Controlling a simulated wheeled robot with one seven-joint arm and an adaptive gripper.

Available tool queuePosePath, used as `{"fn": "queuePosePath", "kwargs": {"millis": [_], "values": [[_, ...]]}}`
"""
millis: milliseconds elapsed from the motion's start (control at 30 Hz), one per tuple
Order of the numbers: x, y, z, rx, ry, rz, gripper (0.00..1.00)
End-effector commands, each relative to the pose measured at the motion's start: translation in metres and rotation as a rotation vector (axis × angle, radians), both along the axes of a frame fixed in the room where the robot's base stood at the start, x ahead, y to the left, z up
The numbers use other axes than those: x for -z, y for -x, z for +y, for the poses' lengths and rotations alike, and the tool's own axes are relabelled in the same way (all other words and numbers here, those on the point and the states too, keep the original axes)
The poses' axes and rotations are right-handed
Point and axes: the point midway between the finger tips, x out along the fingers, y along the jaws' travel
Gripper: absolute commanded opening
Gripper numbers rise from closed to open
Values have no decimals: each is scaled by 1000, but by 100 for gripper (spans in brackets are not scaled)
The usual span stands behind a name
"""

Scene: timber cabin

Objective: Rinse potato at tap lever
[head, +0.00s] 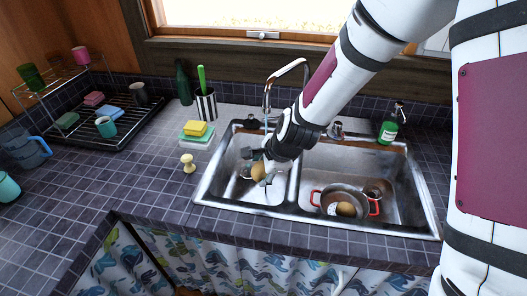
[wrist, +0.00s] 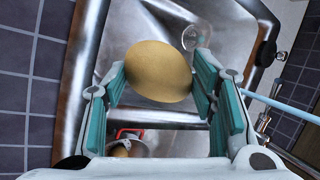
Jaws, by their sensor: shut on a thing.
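My gripper (head: 263,168) is shut on a tan potato (head: 258,171) and holds it over the left basin (head: 231,156) of the steel sink. In the wrist view the potato (wrist: 158,72) sits between the teal finger pads of my gripper (wrist: 160,84). The chrome tap (head: 290,68) arches up behind the basins. Its spout comes down behind and above my gripper. A small fitting (head: 251,122) stands left of the tap and another (head: 337,129) stands right; I cannot tell which is the lever.
A pot with red handles (head: 328,199) stands in the right basin with another potato (head: 346,209) in it. Sponges (head: 195,131), a wooden-looking knob (head: 188,163), a utensil cup (head: 206,105) and a soap bottle (head: 389,130) stand around the sink.

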Motion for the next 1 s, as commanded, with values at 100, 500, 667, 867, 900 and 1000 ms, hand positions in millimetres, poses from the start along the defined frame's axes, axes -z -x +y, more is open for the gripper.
{"fn": "queuePosePath", "kwargs": {"millis": [100,500,667,867,900,1000], "values": [[-7,8,1,0,0,0,22],[-29,36,3,0,0,1,22],[-37,46,3,0,0,0,22],[-40,49,4,0,0,0,22],[-39,49,4,0,0,0,22],[-39,49,4,0,0,0,22]]}}
